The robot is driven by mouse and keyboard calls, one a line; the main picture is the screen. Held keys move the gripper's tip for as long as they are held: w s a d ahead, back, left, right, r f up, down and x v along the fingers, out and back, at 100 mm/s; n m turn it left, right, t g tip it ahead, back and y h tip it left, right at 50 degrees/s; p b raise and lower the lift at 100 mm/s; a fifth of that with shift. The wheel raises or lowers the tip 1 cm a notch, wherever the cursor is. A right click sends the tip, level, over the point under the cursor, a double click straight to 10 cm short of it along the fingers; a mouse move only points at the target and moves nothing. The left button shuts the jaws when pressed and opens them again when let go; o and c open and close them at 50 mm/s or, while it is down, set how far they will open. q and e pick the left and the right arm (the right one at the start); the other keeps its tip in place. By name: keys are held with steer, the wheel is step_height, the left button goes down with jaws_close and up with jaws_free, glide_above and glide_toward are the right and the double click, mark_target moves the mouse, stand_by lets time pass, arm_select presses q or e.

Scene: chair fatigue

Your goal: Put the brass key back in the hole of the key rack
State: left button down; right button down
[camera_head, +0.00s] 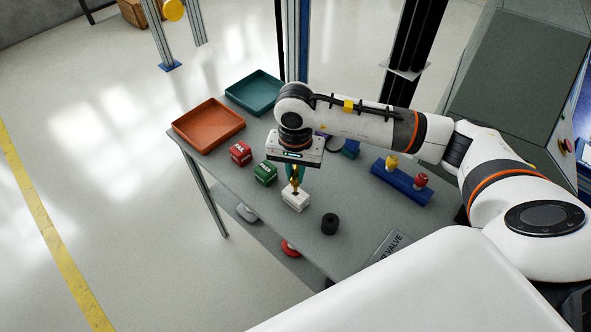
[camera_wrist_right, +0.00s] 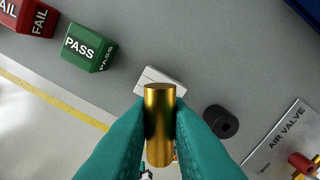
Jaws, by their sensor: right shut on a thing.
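The brass key (camera_head: 295,184) is a gold, round-shafted piece held between the teal fingers of my right gripper (camera_head: 294,174). In the right wrist view the key (camera_wrist_right: 160,125) fills the gap between the fingertips. A small white block (camera_head: 295,201) stands on the table directly below the key; it also shows in the right wrist view (camera_wrist_right: 150,78), partly hidden by the key. It may be the key rack, but its hole is not visible. I cannot tell whether the key touches it or is in it. My left gripper is not in view.
Green PASS (camera_head: 265,173) and red FAIL (camera_head: 240,153) blocks stand left of the white block. A black cylinder (camera_head: 330,224) is close right. A blue base (camera_head: 401,186) with yellow and red knobs stands farther right. Orange (camera_head: 209,142) and teal (camera_head: 240,97) trays lie at the back left.

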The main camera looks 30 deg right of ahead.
mark_target(296, 183)
stand_by(0.4)
steer(key=shift+b, duration=0.4)
steer(key=shift+b, duration=0.55)
stand_by(0.8)
stand_by(0.3)
steer(key=shift+f+b, duration=2.05)
steer(key=shift+b, duration=0.4)
steer(key=c, duration=1.3)
jaws_free()
